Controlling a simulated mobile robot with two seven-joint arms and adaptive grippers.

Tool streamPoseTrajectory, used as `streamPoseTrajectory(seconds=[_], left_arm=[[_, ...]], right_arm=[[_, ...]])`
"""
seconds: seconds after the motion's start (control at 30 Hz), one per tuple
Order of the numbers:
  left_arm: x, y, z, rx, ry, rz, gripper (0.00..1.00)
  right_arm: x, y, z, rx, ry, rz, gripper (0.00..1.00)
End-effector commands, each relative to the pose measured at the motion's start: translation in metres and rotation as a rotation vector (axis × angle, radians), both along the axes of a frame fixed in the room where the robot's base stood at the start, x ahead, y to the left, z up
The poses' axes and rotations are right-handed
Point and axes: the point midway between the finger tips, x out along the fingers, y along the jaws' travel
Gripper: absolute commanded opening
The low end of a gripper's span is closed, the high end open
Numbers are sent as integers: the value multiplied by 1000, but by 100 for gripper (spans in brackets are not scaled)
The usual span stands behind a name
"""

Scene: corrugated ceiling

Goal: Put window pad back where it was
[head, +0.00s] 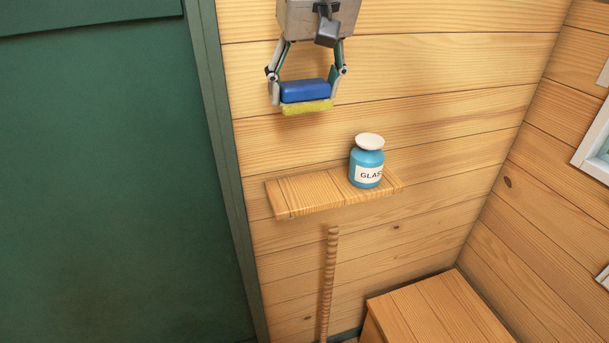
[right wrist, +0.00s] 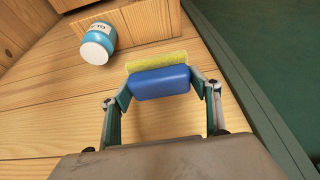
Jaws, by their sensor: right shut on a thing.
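The window pad (head: 305,94) is a blue block with a yellow layer on its lower side. My right gripper (head: 306,90) is shut on its two ends and holds it in the air, above and left of the wooden shelf (head: 311,192) in the head view. The pad also shows between the fingers in the right wrist view (right wrist: 160,82), apart from the shelf (right wrist: 150,20). The left part of the shelf top is bare. My left gripper is in neither view.
A blue jar (head: 367,163) with a white lid and a label stands on the shelf's right half. A green panel (head: 100,170) is at the left. A wooden box (head: 440,308) stands low at the right. A window frame (head: 597,150) is at the right edge.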

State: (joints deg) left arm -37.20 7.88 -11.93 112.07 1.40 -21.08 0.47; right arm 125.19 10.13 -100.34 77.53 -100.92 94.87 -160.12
Motion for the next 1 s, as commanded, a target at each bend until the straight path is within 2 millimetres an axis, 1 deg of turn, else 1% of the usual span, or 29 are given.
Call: streamPoseTrajectory(seconds=[0.03, 0.2, 0.5, 0.63, 0.7, 0.87, 1.0], left_arm=[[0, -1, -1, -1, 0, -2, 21], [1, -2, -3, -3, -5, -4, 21], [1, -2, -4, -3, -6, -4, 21], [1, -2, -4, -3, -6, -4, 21], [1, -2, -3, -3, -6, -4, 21], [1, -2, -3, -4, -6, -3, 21], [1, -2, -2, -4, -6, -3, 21]], right_arm=[[0, 0, -11, -2, 5, 1, 42], [-1, 0, -52, -2, 7, 4, 42], [-1, -1, -121, 0, 6, 2, 42], [-1, 0, -142, 0, 3, 1, 42], [-1, 0, -148, 0, 3, 0, 42], [-1, -1, -156, -1, 2, 0, 42], [-1, 0, -174, -1, 5, 0, 42]])
